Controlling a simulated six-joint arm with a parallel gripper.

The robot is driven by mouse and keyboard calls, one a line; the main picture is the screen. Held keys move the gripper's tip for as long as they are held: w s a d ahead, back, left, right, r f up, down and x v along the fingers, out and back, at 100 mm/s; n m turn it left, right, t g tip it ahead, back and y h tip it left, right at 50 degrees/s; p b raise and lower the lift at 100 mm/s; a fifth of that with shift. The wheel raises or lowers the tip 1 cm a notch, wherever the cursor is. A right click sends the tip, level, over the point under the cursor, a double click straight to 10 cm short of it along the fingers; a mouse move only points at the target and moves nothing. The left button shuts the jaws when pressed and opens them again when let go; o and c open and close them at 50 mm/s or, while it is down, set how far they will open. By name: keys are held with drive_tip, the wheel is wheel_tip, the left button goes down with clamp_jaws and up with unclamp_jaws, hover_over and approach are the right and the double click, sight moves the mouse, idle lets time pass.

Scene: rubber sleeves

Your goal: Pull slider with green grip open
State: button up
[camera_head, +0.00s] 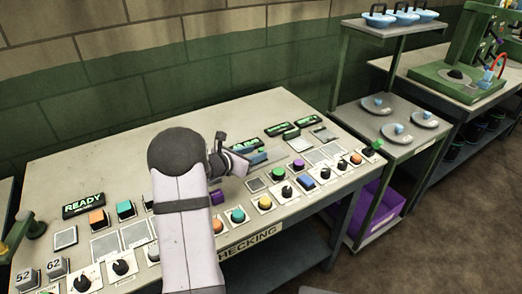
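A small dark green grip (374,146) sticks out at the right end of the console table. A dark green rounded handle (36,228) stands at the table's left edge, with a yellow part near it. I cannot tell from this view which of the two belongs to the slider, or how far a slider is drawn out. My gripper (238,160) is over the middle of the console, left of the right-hand green grip and apart from both green parts. It is small and dark here, and the gap between its fingers is not clear. My arm hides part of the console's middle.
A shelf stand (392,145) with grey discs and a purple bin (382,213) stands to the right. The console's rear surface is mostly bare.

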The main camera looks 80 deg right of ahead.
sight(259, 151)
drive_tip(key=shift+p+x, duration=0.45)
drive_tip(key=shift+x, duration=1.8)
drive_tip(key=shift+s, duration=0.1)
clamp_jaws()
